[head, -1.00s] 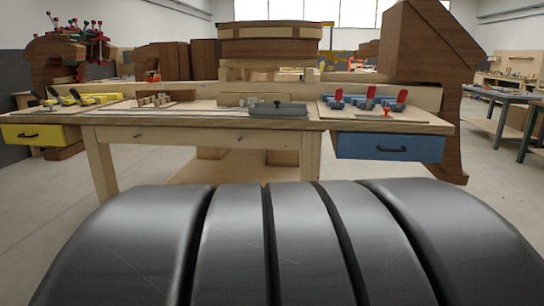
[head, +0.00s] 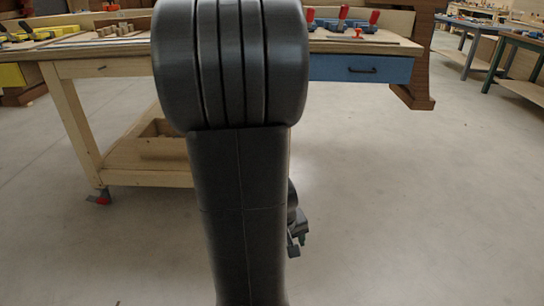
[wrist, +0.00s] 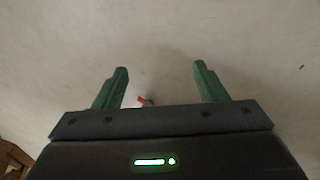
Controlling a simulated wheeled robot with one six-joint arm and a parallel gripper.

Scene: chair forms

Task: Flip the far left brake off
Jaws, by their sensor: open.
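The workbench's left front leg ends in a small foot or caster with a red part (head: 100,198) in the head view. It is too small to tell which way any brake lever on it is set. No other brake shows clearly. My gripper's two green fingers (wrist: 161,68) are apart and empty in the wrist view, above bare floor. A small red and white thing (wrist: 143,101) shows between them, mostly hidden by my gripper body; I cannot tell what it is. In the head view my arm hides the bench's middle, and part of my gripper shows low at its right side.
The workbench (head: 120,65) has a blue drawer (head: 360,68) at right, a yellow drawer (head: 14,76) at left and a low shelf with a wooden box (head: 160,140). Other tables (head: 510,45) stand far right. The concrete floor (head: 420,210) in front is clear.

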